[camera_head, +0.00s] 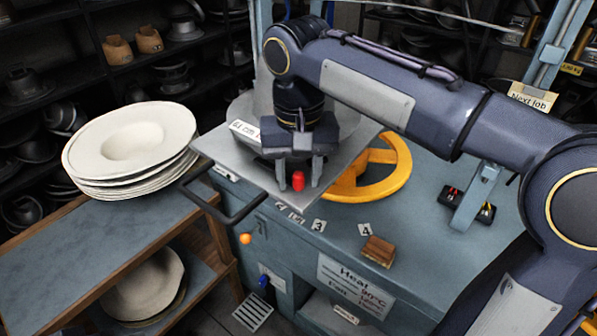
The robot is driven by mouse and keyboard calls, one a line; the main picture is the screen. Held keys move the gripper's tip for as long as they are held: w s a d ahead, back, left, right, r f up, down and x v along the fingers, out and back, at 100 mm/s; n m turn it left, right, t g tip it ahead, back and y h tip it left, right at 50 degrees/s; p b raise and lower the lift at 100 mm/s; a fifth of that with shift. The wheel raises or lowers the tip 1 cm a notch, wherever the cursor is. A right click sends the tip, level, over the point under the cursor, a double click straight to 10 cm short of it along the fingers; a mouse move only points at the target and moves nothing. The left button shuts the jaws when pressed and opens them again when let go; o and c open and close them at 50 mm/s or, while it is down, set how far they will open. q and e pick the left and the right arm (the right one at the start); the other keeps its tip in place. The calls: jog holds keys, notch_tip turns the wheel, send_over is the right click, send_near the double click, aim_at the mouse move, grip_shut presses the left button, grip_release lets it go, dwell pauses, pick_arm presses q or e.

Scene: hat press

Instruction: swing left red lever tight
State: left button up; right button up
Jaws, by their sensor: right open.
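The red lever's knob (298,181) shows at the front edge of the grey metal plate of the press (228,157). My right gripper (299,184) reaches in from the right and points down over that edge. Its two fingers are apart, one on each side of the red knob in the picture. I see a gap beside the knob on both sides, so it does not look gripped. The rest of the lever is hidden under the gripper. My left gripper is not in view.
A black bar handle (222,213) juts from the plate's left. A wooden block (378,251) lies on the blue bench (440,270). White hats (130,140) are stacked on the cart (65,260) at left.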

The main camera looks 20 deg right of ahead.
aim_at(276, 195)
jog(key=shift+c, duration=0.4)
grip_shut()
jog(key=shift+s+a+r+m+p, duration=0.1)
jog(key=shift+s+a+m+p, duration=0.1)
jog(key=shift+m+p, duration=0.35)
jog(key=shift+s+a+r+m+p, duration=0.1)
jog(key=shift+a+m+p, duration=0.15)
jog(key=shift+m, duration=0.5)
jog(key=m+p, duration=0.1)
jog(key=a+m, duration=0.1)
jog(key=m, duration=0.1)
jog(key=shift+s+m+p, duration=0.15)
jog(key=shift+m+p, duration=0.15)
jog(key=shift+p, duration=0.05)
jog(key=m, duration=0.1)
jog(key=a+m+p, duration=0.1)
jog(key=m, duration=0.1)
jog(key=shift+a+f, duration=0.1)
jog(key=shift+w+a+m+p, duration=0.1)
jog(key=shift+a+m+p, duration=0.2)
jog(key=shift+m, duration=0.5)
jog(key=shift+w+a+m+p, duration=0.1)
jog(key=shift+a+m+p, duration=0.2)
jog(key=shift+m, duration=0.5)
jog(key=shift+d, duration=0.1)
